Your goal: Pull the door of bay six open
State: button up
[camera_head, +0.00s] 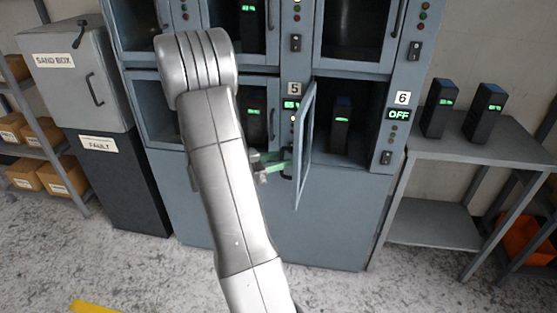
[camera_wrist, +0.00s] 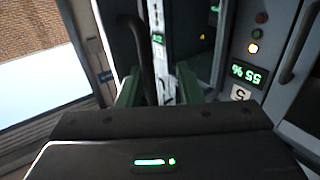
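The door (camera_head: 305,150) of bay six stands open, swung out at its left side next to the label 5. Bay six (camera_head: 335,155) shows a dark battery (camera_head: 341,128) inside, and its display (camera_head: 399,114) reads OFF beside the label 6. My gripper (camera_head: 278,165) is at the left of the open door, at its outer face, partly hidden by my arm. In the wrist view my green fingers (camera_wrist: 160,88) stand apart. A dark bar handle (camera_wrist: 146,62) shows between them, nearer the left finger. I cannot tell whether a finger touches it.
Bay five's display (camera_wrist: 245,75) reads 55 %. A grey table (camera_head: 470,150) with two batteries stands at the right. A sand box (camera_head: 75,85) sits on a dark cabinet marked FAULT at the left.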

jog(key=shift+a, duration=0.1)
jog(key=v, duration=1.3)
jog(key=shift+a, duration=0.35)
jog(key=shift+s, duration=0.1)
jog(key=x, duration=1.3)
jog(key=shift+d, duration=0.4)
